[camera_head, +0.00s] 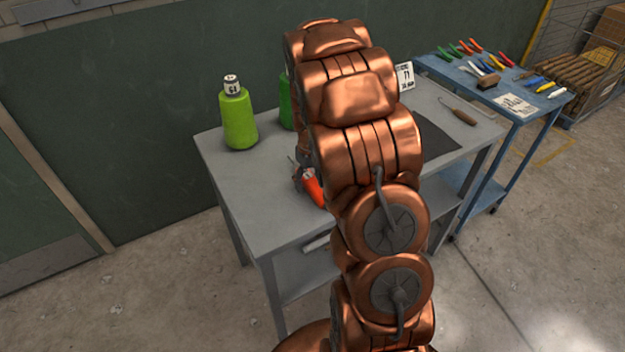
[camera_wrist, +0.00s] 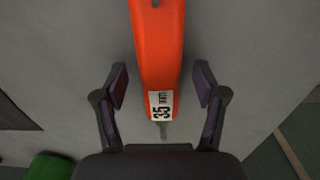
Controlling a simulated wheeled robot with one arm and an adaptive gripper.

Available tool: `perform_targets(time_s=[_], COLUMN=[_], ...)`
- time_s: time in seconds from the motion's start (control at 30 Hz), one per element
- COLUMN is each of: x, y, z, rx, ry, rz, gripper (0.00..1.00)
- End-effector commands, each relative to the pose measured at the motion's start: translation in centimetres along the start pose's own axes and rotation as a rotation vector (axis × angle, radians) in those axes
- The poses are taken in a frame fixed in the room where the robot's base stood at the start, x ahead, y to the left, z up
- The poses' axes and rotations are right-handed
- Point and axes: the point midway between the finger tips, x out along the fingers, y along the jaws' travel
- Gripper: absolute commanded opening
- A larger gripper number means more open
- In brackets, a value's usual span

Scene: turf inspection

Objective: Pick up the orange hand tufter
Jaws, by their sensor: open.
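The orange hand tufter (camera_head: 313,187) lies on the grey table (camera_head: 232,181) in the head view, partly hidden behind my copper arm. In the wrist view the orange hand tufter (camera_wrist: 158,55) runs from the top edge down to between my fingers, with a white label near its lower end. My gripper (camera_wrist: 160,85) is open, with one finger on each side of the tufter and a visible gap on both sides. In the head view my gripper is mostly hidden by my arm, beside the tufter.
A lime green yarn cone (camera_head: 238,118) stands at the table's back left, with a darker green cone (camera_head: 286,101) behind my arm. A wooden-handled tool (camera_head: 459,114) lies at the right. A blue cart (camera_head: 483,98) holding several coloured tools stands farther right.

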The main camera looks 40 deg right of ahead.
Motion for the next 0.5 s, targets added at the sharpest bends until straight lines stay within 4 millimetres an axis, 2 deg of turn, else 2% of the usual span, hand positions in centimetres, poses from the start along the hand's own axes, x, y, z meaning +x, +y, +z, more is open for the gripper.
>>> perform_targets(time_s=[0.1,0.3,0.5], x=[0.63,0.69,0.67], y=[-0.05,-0.04,-0.03], z=[0.1,0.07,0.08], rx=[0.001,0.0,0.0], ry=[-0.003,-0.002,-0.001], rz=[-0.002,-0.001,-0.001], gripper=[0.71,0.7,0.49])
